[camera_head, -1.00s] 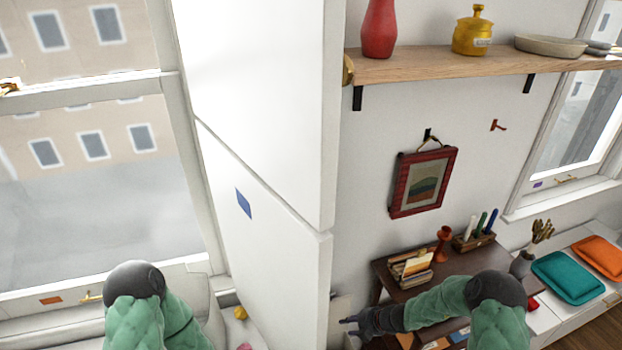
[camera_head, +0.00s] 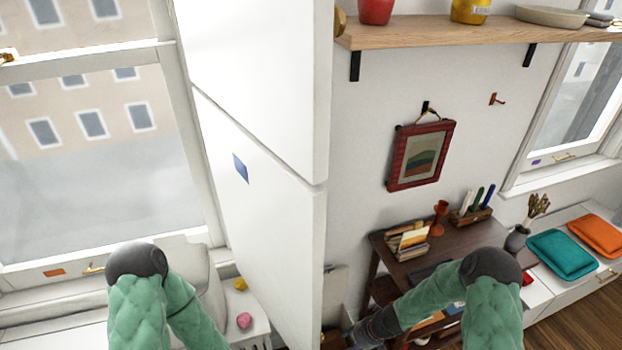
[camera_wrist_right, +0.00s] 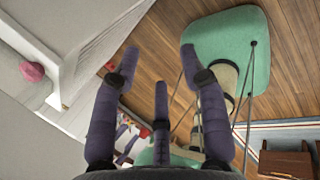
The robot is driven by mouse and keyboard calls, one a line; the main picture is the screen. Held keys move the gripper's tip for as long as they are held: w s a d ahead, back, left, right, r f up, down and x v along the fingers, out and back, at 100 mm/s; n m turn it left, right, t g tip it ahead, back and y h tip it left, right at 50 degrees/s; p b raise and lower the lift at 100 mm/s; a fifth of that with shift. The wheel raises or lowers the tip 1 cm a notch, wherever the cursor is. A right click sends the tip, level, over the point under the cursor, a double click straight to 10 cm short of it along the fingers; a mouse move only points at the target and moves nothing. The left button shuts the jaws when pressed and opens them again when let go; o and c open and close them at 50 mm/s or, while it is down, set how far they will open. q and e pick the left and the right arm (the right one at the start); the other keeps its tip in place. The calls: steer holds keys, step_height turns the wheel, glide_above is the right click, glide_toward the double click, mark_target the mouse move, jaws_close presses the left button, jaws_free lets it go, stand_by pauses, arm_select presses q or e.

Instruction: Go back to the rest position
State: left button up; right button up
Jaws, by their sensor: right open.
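My right arm comes in from the lower right of the head view, and its dark right gripper (camera_head: 358,335) is at the bottom edge, beside the white partition and in front of the dark desk (camera_head: 462,237). In the right wrist view the right gripper (camera_wrist_right: 160,68) has its purple-grey fingers spread, with nothing between them. Wooden floor and a green seat (camera_wrist_right: 228,45) lie beyond the fingers. My left arm is bent at the lower left of the head view; its gripper is outside the frame.
A tall white partition (camera_head: 262,90) stands between the arms. A pink object (camera_head: 244,320) and a yellow object (camera_head: 240,284) sit on a low white surface. A framed picture (camera_head: 420,157) hangs below a wooden shelf (camera_head: 450,32). Cushions (camera_head: 562,254) lie at right.

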arm_select(q)
step_height(320, 180, down, 4)
steer(key=b, duration=0.4)
steer(key=shift+f, duration=0.2)
arm_select(e)
steer(key=s+a+f+n, duration=0.1)
steer(key=s+n, duration=0.7)
steer(key=n, duration=0.8)
steer(key=s+a+f+n+g+h, duration=0.1)
steer(key=s+a+f+n, duration=0.1)
steer(key=s+n, duration=0.7)
steer(key=n, duration=0.8)
steer(key=shift+s+f, duration=0.15)
steer(key=shift+s, duration=0.1)
